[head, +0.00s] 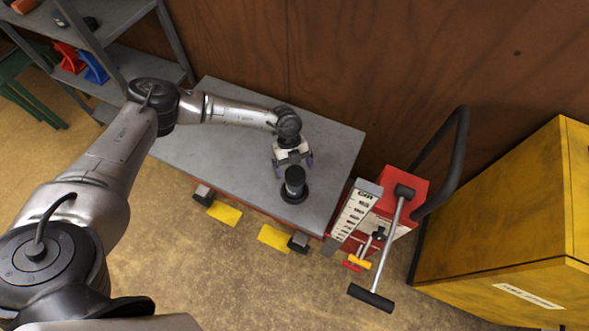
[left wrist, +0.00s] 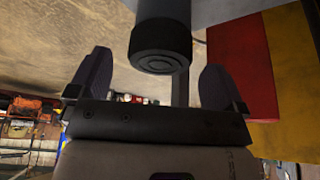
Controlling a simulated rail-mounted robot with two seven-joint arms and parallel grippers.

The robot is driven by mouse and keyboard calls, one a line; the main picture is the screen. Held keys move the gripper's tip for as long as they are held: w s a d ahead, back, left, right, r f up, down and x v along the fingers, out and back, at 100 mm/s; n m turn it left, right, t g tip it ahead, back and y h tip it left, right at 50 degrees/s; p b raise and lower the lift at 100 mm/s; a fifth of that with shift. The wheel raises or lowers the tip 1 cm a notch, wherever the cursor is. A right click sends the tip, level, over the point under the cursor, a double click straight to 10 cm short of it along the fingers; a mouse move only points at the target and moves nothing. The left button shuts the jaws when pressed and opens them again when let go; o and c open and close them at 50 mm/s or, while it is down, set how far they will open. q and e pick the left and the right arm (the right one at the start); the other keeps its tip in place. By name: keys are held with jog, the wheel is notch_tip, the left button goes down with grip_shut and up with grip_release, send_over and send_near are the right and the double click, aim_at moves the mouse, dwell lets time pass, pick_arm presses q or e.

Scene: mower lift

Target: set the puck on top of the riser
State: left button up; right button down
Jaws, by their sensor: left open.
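The black round puck (head: 295,173) sits on top of the upright riser (head: 295,187), which stands on a dark round base near the front right of the grey platform. In the left wrist view the puck (left wrist: 160,50) shows as a black ringed disc on the end of the grey cylindrical riser (left wrist: 162,8), with the two coming in from the top. My left gripper (head: 293,162) is open, just behind the puck in the head view. Its two fingers stand apart on either side of the puck in the wrist view, with visible gaps. My right gripper is not in view.
The grey platform (head: 225,150) is otherwise clear. A red jack unit (head: 400,190) with a T-handle and a black hoop bar stands at its right end. A yellow cabinet (head: 510,220) is at far right, shelves (head: 130,20) at upper left. Yellow plates (head: 224,213) lie in front.

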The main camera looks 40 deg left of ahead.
pick_arm(q)
jog(key=p+v, duration=0.1)
jog(key=v, duration=0.9)
jog(key=shift+p, duration=0.35)
